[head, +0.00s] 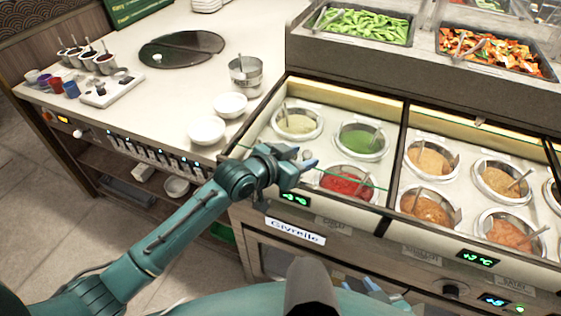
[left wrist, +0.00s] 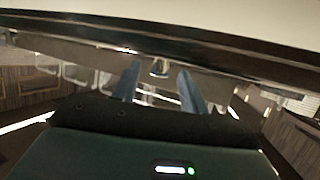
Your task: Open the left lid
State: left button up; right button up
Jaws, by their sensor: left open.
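The left well holds several round pots of sauce, including a green one (head: 362,141) and a red one (head: 346,181). A thin greenish glass edge (head: 372,185) crosses the front of this well and looks like part of the left lid; how far the clear lid covers the well is hard to tell. My left gripper (head: 309,158) is open over the well's front left part, beside this edge. In the left wrist view its two blue fingers (left wrist: 160,84) are apart, below a long dark edge, with a small knob-like piece (left wrist: 159,68) between them. My right gripper (head: 372,289) shows partly at the bottom.
The right well (head: 470,190) holds several more sauce pots. Trays of green beans (head: 365,25) and chopped vegetables (head: 495,52) stand on the raised shelf behind. Two white bowls (head: 207,130) and a metal pot (head: 246,75) stand left of the wells. The counter (head: 150,110) farther left has free room.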

pick_arm(q)
jog(key=v, duration=1.2)
jog(key=shift+w, duration=0.1)
